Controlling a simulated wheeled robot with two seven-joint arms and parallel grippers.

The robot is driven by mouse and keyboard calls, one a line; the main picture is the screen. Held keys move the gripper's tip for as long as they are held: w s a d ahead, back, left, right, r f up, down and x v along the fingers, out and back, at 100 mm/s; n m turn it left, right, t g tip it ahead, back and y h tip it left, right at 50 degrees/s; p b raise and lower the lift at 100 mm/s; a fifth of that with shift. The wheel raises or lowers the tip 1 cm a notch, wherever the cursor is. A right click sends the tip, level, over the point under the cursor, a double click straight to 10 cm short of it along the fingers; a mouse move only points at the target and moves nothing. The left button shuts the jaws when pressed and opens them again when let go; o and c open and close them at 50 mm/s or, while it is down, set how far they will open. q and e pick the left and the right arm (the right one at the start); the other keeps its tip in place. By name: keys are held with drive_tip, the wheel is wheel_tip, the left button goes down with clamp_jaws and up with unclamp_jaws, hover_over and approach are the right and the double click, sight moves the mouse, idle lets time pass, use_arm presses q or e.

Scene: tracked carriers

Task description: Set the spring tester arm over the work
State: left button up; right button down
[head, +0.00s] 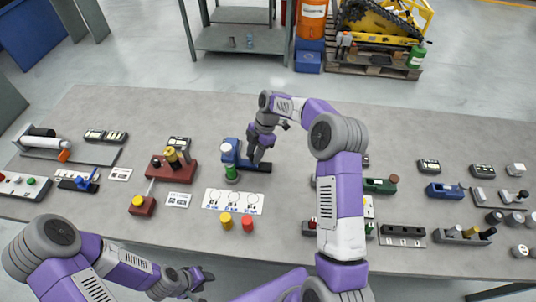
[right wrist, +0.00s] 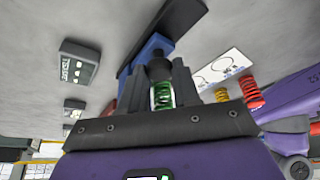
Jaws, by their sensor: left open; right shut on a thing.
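The spring tester has a dark base (head: 262,167) and a blue upper part (head: 230,153), near the table's middle. It also shows in the right wrist view as a blue block (right wrist: 153,50) on a dark plate. A green spring (head: 231,173) stands at its left end; it also appears between my right fingers in the wrist view (right wrist: 163,95). My right gripper (head: 256,158) is shut on the tester's arm, whose dark end (right wrist: 159,69) shows between the fingers. The fingers hide part of the arm. My left gripper (head: 198,279) is open and empty at the table's front edge.
A white card (head: 233,201) with printed circles lies in front of the tester. A yellow spring (head: 226,220) and a red spring (head: 247,223) stand before it. A dark red fixture (head: 172,168) is to the left. The table behind the tester is clear.

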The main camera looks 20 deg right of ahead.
drive_tip(key=shift+w+a+r, duration=0.1)
drive_tip(key=shift+a, duration=0.05)
drive_tip(key=c, duration=0.8)
unclamp_jaws()
drive_tip(key=shift+a, duration=0.1)
drive_tip(key=p+v, duration=0.1)
drive_tip(key=v, duration=0.6)
drive_tip(key=shift+d+r, duration=0.2)
drive_tip(key=shift+d, duration=0.05)
drive_tip(key=shift+r, duration=0.1)
